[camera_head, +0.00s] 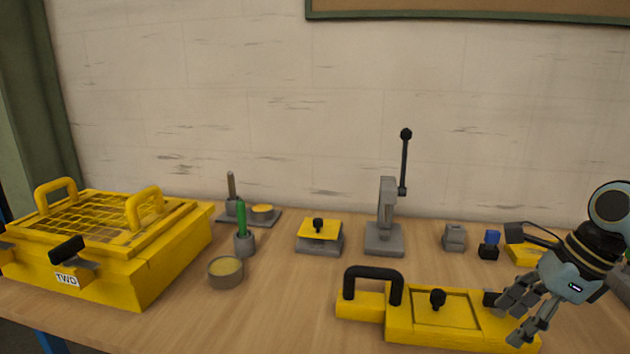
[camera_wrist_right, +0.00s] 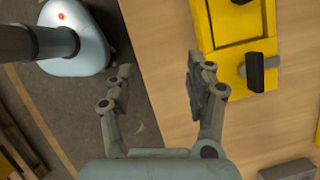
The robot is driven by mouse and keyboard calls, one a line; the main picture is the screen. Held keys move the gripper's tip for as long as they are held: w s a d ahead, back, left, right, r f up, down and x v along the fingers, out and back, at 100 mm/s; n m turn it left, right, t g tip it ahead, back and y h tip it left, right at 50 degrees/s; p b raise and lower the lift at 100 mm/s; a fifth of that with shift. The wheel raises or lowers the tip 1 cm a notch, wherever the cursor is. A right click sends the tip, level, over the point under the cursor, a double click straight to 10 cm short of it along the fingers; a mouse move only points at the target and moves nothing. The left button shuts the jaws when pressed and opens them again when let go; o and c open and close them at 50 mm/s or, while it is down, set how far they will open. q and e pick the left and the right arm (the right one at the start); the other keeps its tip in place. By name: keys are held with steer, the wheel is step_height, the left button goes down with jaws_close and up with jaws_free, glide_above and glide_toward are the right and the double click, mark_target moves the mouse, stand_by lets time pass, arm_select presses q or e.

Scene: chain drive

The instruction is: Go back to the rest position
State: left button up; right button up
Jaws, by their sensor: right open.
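My right gripper (camera_head: 519,317) is at the lower right of the head view, at the right end of a yellow fixture (camera_head: 398,329) with a black handle. In the right wrist view my right gripper (camera_wrist_right: 160,85) is open with nothing between its fingers. One finger is over the table's wood and the other is over the floor beyond the table edge. The yellow fixture (camera_wrist_right: 222,75) lies just past the right-hand finger there. Whether the finger touches it I cannot tell. My left gripper is not in view.
A yellow box (camera_head: 170,262) with a mesh lid stands on the left of the table (camera_head: 270,312). A lever press (camera_head: 384,238), a yellow-topped block (camera_head: 319,236), a round tin (camera_head: 225,272) and small grey and blue parts stand farther back. The table's front centre is clear.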

steer(key=s+a+f+n+h, duration=0.1)
steer(key=s+a+f+n, duration=0.15)
steer(key=s+n, duration=0.35)
steer(key=s+a+f+n+h, duration=0.1)
steer(key=s+a+f+n, duration=0.15)
steer(key=s+n, duration=0.35)
steer(key=s+r+n+t+h, duration=0.1)
steer(key=s+r+n+h, duration=0.3)
steer(key=s+n, duration=0.8)
step_height(320, 180, down, 29)
steer(key=s+d+g+y+b, duration=0.1)
steer(key=d+b, duration=0.1)
steer(key=b, duration=0.3)
arm_select(q)
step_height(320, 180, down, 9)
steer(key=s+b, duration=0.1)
steer(key=b, duration=0.3)
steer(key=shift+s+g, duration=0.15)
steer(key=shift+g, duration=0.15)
arm_select(e)
steer(key=s+f+g, duration=0.1)
steer(key=s+f, duration=1.8)
steer(key=f, duration=0.2)
steer(key=shift+s+d+f, duration=0.15)
steer(key=shift+d+f, duration=0.2)
steer(key=shift+d, duration=0.1)
